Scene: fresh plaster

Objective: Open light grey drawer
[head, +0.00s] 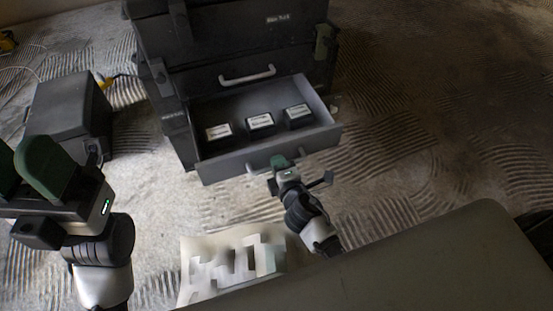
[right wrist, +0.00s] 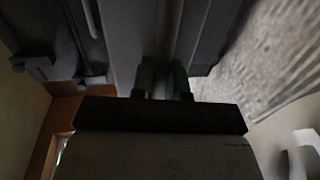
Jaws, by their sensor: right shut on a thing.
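The light grey drawer (head: 225,166) at the bottom of the dark tool chest (head: 235,50) stands pulled out, its inside showing. Three small dark boxes with pale labels (head: 260,121) sit in a row in it. My right gripper (head: 280,162) is at the middle of the drawer's front, shut on its handle (head: 252,169), which the fingers partly hide. In the right wrist view the green fingers (right wrist: 162,76) meet the grey front closely. My left gripper (head: 22,165) is at the left edge, away from the chest, its green fingers apart and empty.
A darker drawer with a pale handle (head: 247,75) is shut above. A dark grey box (head: 70,112) stands on the floor left of the chest. A pale patterned sheet (head: 205,270) lies in front. The ridged floor to the right is clear.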

